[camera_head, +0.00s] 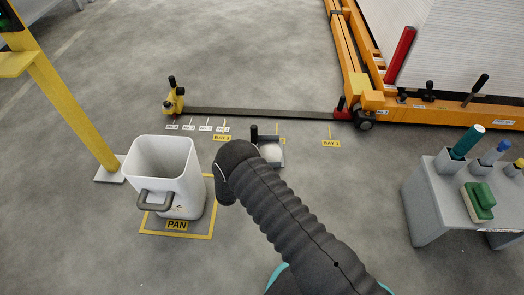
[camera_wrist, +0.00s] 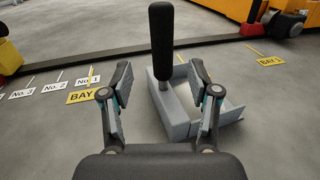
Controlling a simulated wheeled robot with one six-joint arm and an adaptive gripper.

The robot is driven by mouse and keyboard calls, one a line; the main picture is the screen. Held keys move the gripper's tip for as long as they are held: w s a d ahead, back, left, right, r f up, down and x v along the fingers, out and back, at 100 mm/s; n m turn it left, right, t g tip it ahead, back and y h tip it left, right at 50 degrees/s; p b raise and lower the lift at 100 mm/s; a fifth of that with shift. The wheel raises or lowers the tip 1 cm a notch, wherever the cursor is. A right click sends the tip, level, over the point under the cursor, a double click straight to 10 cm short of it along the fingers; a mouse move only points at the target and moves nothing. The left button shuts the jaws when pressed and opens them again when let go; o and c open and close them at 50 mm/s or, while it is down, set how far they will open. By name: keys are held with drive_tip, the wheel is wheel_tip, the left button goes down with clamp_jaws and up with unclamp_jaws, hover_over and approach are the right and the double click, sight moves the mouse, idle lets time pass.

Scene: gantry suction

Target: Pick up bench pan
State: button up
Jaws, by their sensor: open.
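A small grey open pan (camera_wrist: 172,118) with an upright black handle (camera_wrist: 161,42) sits on the floor ahead of my gripper (camera_wrist: 160,78). In the wrist view the fingers are open and empty, one on each side of the handle in the picture; I cannot tell the exact depth between them. In the head view the pan (camera_head: 276,160) is partly hidden behind my arm, and so is my gripper. A tall white bin (camera_head: 165,178) with a grey handle stands left of my arm, inside a yellow floor outline marked PAN (camera_head: 177,225).
A grey stand (camera_head: 430,208) with colored-handled tools and a green block is at the right. A dark floor rail (camera_head: 255,112) and an orange gantry frame (camera_head: 440,112) lie behind. A yellow post (camera_head: 72,100) stands left. BAY labels mark the floor.

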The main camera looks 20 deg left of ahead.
sight(254, 133)
drive_tip(key=w, duration=0.9)
drive_tip(key=shift+d+r+b, duration=0.15)
drive_tip(key=shift+r+b, duration=0.05)
drive_tip(key=shift+b, duration=0.2)
clamp_jaws()
